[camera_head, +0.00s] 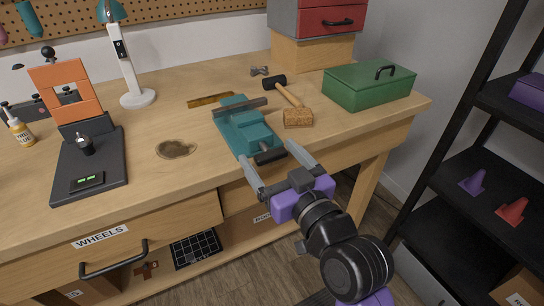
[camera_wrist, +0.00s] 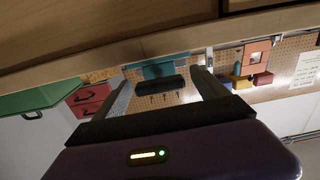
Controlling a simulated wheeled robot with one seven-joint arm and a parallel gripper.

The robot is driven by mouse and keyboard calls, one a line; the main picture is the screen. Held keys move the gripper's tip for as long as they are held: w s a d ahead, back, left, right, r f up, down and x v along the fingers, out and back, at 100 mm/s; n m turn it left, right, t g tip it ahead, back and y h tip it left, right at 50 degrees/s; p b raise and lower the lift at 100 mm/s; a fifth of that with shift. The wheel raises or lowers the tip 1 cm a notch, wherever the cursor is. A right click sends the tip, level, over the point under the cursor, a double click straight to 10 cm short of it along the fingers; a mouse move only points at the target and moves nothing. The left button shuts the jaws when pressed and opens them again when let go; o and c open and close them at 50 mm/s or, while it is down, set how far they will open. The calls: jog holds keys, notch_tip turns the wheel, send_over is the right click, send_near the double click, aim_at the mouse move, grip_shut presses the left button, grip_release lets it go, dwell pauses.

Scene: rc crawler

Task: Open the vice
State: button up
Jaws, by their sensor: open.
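The teal vice (camera_head: 243,122) sits on the wooden workbench near its front edge, with grey jaw bars across its top. Its black handle (camera_head: 270,156) sticks out at the front, just past the bench edge. My gripper (camera_head: 266,151) is open, its two grey fingers pointing at the vice, one on each side of the handle in the picture. In the wrist view, the black handle (camera_wrist: 160,84) and part of the teal vice (camera_wrist: 158,70) show between the fingers. I cannot tell whether the fingers touch the handle.
A mallet (camera_head: 294,106) lies right of the vice, with a green toolbox (camera_head: 368,88) beyond. An orange and black stand (camera_head: 88,150) and a white lamp (camera_head: 136,97) are on the left. The wheels drawer (camera_head: 130,240) is below the bench top. A black shelf (camera_head: 500,170) stands right.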

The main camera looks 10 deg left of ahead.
jog(key=v, duration=0.7)
jog(key=shift+s+d, duration=0.25)
jog(key=shift+s, duration=0.1)
